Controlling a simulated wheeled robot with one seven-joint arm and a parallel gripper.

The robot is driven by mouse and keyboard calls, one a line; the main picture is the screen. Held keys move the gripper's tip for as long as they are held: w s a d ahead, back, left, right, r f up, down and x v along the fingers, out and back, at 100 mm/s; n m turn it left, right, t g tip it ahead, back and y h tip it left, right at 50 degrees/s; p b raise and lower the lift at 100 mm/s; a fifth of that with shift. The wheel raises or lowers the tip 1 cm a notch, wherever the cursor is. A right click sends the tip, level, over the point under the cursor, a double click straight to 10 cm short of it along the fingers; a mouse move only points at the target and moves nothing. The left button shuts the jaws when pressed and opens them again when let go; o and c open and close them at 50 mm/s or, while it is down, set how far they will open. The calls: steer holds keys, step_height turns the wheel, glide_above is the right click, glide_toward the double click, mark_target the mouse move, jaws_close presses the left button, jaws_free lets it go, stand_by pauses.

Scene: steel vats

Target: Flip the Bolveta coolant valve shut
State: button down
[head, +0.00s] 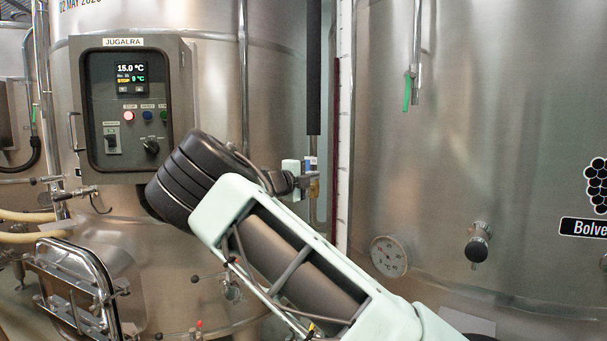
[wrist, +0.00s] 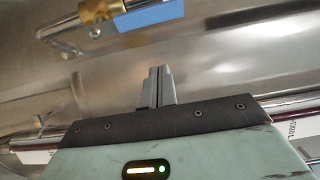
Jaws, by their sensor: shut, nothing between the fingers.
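A valve with a brass body (head: 314,188) and a blue part (head: 311,165) sits on the pipe between the two vats. Its brass body (wrist: 98,10) and blue part (wrist: 150,17) also show at the top of the wrist view, cut by the edge. No name on it can be read. My gripper (wrist: 158,72) is shut and empty, its fingers below the blue part in the wrist picture and apart from it. In the head view my arm mostly hides the gripper beside this valve. The right vat (head: 480,130) bears a sign reading "Bolve" (head: 585,228), cut off.
The left vat carries a control box (head: 135,105) labelled JUGALRA. A green-handled fitting (head: 407,93) hangs high on the right vat, with a dial gauge (head: 388,256) and black knob (head: 477,243) lower down. A black-clad pipe (head: 313,70) runs down between the vats.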

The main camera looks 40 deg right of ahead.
steer(key=w+d+p, duration=0.1)
steer(key=w+p, duration=0.1)
steer(key=w+d+p, duration=0.2)
stand_by(0.3)
steer(key=shift+s, duration=0.1)
